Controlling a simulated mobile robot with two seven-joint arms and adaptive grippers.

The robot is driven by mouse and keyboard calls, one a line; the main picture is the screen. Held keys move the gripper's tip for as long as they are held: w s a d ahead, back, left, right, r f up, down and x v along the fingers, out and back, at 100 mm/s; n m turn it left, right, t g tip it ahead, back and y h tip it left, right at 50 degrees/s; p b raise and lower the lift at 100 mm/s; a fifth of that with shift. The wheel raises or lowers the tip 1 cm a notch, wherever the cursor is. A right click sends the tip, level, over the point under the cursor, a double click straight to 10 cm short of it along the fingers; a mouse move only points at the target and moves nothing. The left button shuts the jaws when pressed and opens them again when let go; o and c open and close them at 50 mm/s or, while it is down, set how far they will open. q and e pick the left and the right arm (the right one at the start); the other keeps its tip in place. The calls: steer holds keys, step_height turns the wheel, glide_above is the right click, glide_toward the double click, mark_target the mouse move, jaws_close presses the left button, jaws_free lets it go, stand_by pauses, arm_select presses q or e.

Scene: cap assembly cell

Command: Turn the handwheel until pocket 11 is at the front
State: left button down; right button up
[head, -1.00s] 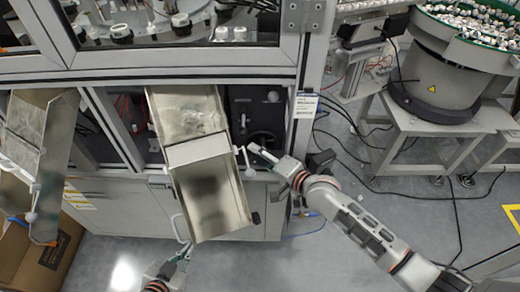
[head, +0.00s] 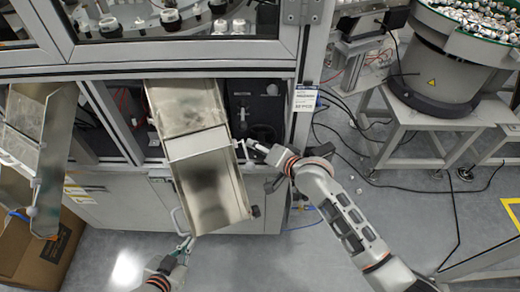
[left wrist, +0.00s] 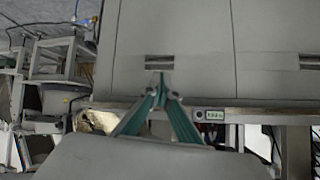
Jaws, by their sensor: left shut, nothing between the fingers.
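The dark handwheel (head: 262,132) sits in the recess under the machine window, partly hidden by the chute and my right gripper. My right gripper (head: 252,146) is at the wheel's lower front; it is too small to tell whether its fingers are shut on a handle. Through the window, part of the turret shows with dark-ringed pockets (head: 170,17); no pocket number is readable. My left gripper (head: 185,243) is shut and empty, low in front of the chute. Its green fingers meet at the tips in the left wrist view (left wrist: 160,82), before grey cabinet doors.
A metal chute (head: 207,146) slopes out just left of the handwheel, close to my right gripper. Another chute (head: 37,150) stands at far left above a cardboard box (head: 50,255). A bowl feeder (head: 440,65) stands at upper right. The floor at lower middle is clear.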

steer(key=shift+s+f, duration=0.1)
steer(key=shift+f, duration=0.05)
steer(key=o, duration=1.1)
steer(key=v, duration=1.2)
steer(key=s+d+f+n+h, duration=0.1)
steer(key=s+d+f+n, duration=0.1)
steer(key=s+d+f, duration=0.3)
steer(key=s+d+f+n+h, duration=0.2)
steer(key=s+d+f+n, duration=0.1)
steer(key=s+d+f, duration=0.3)
steer(key=s+d+f+n+h, duration=0.2)
steer(key=s+d+f+n, duration=0.1)
steer(key=s+d+f, duration=0.2)
steer(key=shift+s+d+f, duration=0.1)
steer(key=shift+s+f, duration=0.2)
steer(key=shift+f, duration=0.3)
steer(key=shift+s+d+f, duration=0.15)
steer(key=shift+s+f, duration=0.15)
steer(key=shift+f, duration=0.25)
steer(key=shift+s+d+f, duration=0.1)
steer(key=shift+s+f, duration=0.25)
steer(key=shift+f, duration=0.25)
